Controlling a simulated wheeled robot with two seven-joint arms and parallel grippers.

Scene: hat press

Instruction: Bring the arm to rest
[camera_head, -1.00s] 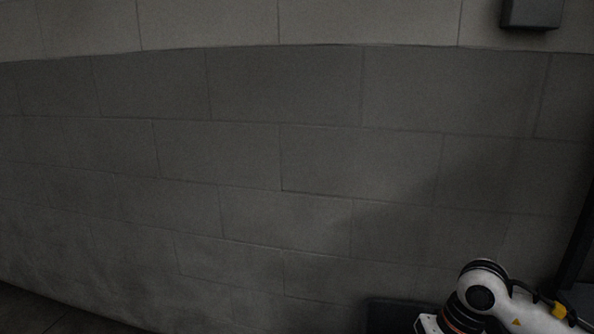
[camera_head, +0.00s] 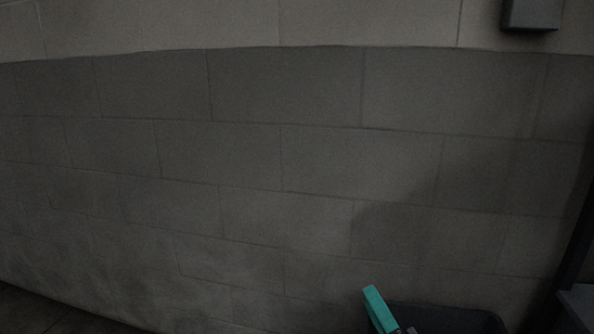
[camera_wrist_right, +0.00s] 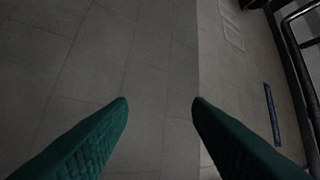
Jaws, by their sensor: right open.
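My right gripper (camera_wrist_right: 160,104) shows in the right wrist view as two green ribbed fingers. They are wide apart with nothing between them, so it is open and empty. In the head view a teal finger of my right gripper (camera_head: 378,308) shows at the bottom edge, right of centre, in front of a dark box-like thing. The rest of the right arm is below the picture. My left gripper is in neither view.
A grey block wall (camera_head: 280,160) fills most of the head view. A dark box-like thing (camera_head: 455,318) stands low at the right, and a small dark box (camera_head: 532,14) is on the wall at upper right. The right wrist view shows a black tubular frame (camera_wrist_right: 290,60) at the right.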

